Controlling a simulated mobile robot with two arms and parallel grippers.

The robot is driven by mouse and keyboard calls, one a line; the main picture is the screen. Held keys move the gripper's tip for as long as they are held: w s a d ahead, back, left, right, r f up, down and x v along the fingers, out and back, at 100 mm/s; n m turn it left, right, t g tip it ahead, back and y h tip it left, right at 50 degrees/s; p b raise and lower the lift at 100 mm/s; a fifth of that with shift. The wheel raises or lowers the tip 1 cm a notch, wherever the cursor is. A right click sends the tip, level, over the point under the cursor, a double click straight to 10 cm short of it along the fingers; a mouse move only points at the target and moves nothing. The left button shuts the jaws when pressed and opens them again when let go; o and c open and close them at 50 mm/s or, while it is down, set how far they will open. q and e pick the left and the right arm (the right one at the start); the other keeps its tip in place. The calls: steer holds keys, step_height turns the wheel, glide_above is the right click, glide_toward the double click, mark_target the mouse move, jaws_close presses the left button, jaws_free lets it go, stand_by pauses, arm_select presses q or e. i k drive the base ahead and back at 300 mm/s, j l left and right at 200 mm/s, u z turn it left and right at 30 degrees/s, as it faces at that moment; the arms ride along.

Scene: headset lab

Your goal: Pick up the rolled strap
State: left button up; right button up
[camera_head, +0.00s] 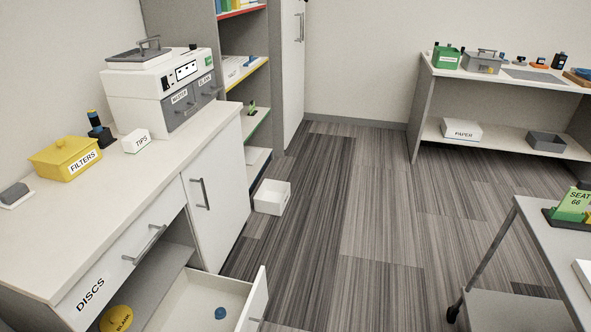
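I cannot make out a rolled strap for certain. A small blue rounded thing (220,313) lies in the open drawer (190,300) at the bottom; it is too small to tell what it is. Small blue, orange and black items (540,63) stand on the far table at the upper right, also too small to name surely. Neither of my grippers shows in the head view.
The left counter (130,195) bears a yellow FILTERS box (62,153), a white TIPS box (137,140) and a white machine (150,95). A white bin (272,197) sits by the shelves. A cart (540,235) stands at right. The floor (360,220) between is clear.

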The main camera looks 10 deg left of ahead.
mark_target(220, 313)
steer(key=u, duration=0.75)
